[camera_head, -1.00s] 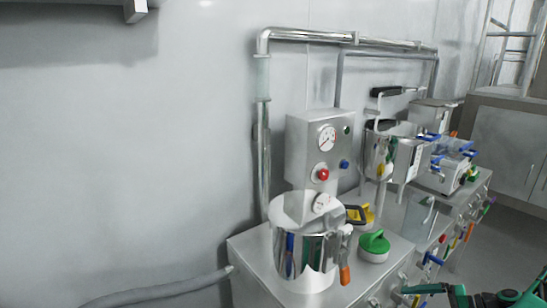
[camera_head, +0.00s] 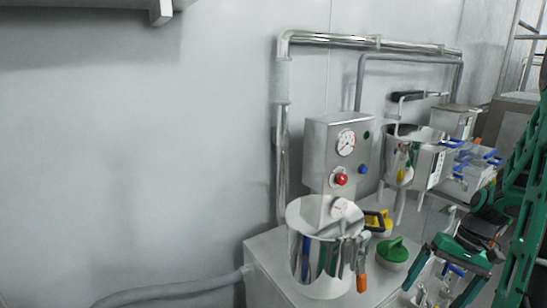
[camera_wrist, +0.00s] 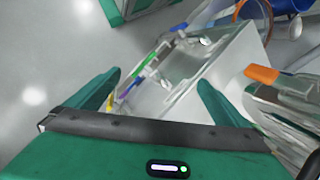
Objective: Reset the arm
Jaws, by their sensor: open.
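My gripper (camera_head: 436,290) is at the lower right of the head view, in front of the steel bench (camera_head: 262,262). In the wrist view its two green fingers (camera_wrist: 160,85) are spread apart, with nothing between them. My green arm rises behind it at the right edge of the head view. The gripper is to the right of the shiny steel pot (camera_head: 316,262) and appears apart from it.
A green-handled white lid (camera_head: 393,250) and a yellow-handled item (camera_head: 379,219) sit beside the pot. A control box (camera_head: 330,150) with gauge stands behind. The wrist view shows an orange-tipped handle (camera_wrist: 262,74) close at right. A grey hose (camera_head: 165,292) lies left.

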